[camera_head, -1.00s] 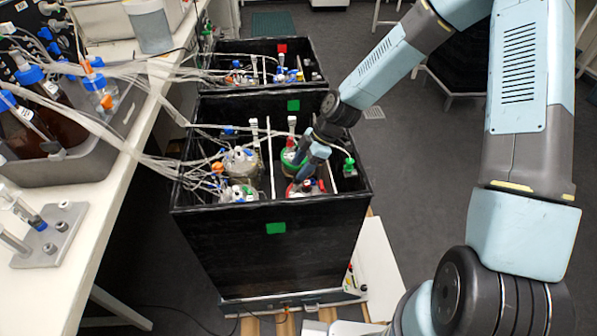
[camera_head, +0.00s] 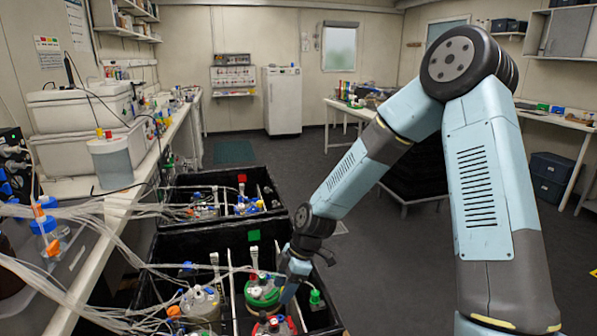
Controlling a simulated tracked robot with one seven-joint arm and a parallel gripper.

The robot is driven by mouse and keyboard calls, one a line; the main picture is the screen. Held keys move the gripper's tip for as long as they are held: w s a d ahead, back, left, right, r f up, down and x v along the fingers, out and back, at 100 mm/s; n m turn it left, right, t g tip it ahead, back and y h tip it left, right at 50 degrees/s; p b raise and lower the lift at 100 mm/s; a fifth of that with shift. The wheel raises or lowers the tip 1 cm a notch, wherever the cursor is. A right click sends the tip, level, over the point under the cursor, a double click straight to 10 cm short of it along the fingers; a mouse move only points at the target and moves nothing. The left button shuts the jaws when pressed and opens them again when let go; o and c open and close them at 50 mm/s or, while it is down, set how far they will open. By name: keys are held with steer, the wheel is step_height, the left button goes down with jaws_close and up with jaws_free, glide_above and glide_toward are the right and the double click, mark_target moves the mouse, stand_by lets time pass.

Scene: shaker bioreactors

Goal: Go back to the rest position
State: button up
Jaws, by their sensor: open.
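My gripper (camera_head: 291,284) is at the end of my arm, which reaches down from the right over the near black shaker box (camera_head: 164,252). Its fingers point down beside the green-topped vessel (camera_head: 262,291) and above the red-topped vessel (camera_head: 274,326). My gripper is open, and I see nothing held in it. The fingertips are small and partly overlap the vessels behind, so I cannot tell whether they touch anything. The bottom edge of the picture cuts off the front of the near box.
Tubes (camera_head: 100,235) run from the left bench (camera_head: 125,208) into the boxes. A white-lidded vessel (camera_head: 200,303) stands left of the green-topped one. A second black box (camera_head: 180,180) stands behind. Open floor (camera_head: 385,240) lies right of the boxes. A white fridge (camera_head: 283,100) stands at the back.

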steer(key=s+d+r+m+t+h, duration=0.2)
steer(key=d+r+m, duration=0.3)
steer(key=d+r, duration=0.45)
steer(key=s+d+r+m+t+h, duration=0.1)
steer(key=d+r+m+t+h, duration=0.1)
steer(key=d+r+m, duration=0.5)
steer(key=s+d+r+m+t, duration=0.3)
steer(key=s+d+r+m, duration=0.6)
steer(key=s+r, duration=0.6)
steer(key=d+r, duration=0.1)
steer(key=d, duration=0.1)
steer(key=shift+s+d+h, duration=0.25)
steer(key=shift+d+h, duration=0.05)
steer(key=shift+r, duration=0.1)
